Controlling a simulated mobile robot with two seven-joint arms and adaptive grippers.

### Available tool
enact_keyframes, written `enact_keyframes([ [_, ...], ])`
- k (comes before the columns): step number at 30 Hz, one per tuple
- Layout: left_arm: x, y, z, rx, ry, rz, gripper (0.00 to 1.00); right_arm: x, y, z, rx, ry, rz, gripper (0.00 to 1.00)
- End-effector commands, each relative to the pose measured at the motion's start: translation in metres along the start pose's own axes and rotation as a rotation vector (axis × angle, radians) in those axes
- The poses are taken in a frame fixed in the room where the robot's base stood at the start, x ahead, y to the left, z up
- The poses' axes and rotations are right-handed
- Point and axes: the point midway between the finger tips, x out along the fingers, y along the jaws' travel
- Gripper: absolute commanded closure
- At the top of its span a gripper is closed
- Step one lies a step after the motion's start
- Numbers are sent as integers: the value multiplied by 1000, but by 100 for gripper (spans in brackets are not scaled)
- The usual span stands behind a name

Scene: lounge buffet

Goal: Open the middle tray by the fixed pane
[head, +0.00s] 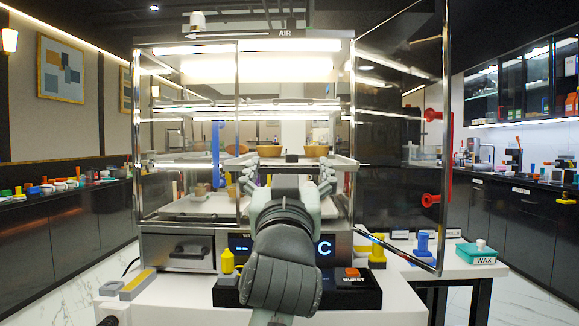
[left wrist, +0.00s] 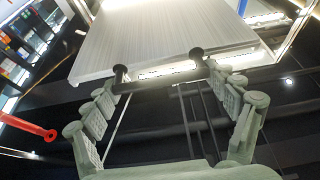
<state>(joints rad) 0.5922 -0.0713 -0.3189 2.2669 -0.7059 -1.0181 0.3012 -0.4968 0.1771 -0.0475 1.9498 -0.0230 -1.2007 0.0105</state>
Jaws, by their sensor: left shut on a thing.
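The glass display case has a fixed pane (head: 190,130) at the front left. Its glass door (head: 400,130) with red handles stands swung open on the right. My forearm hides what lies below. My right gripper is not in view.
Below the case are a drawer (head: 186,250), a yellow knob (head: 227,262) and a control base with an orange button (head: 352,272). A white side table (head: 440,268) with a teal wax box (head: 476,253) stands right.

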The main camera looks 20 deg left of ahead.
Motion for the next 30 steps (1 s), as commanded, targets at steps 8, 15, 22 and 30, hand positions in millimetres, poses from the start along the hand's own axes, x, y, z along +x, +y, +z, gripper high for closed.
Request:
enact_keyframes([
  [8,-2,0,-1,-1,0,0,66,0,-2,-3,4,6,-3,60],
  [15,-2,0,-1,-1,1,0,3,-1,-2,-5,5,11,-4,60],
  [22,-2,0,-1,0,1,0,0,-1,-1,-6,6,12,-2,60],
  [30,3,0,-13,-2,4,-2,0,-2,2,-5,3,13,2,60],
])
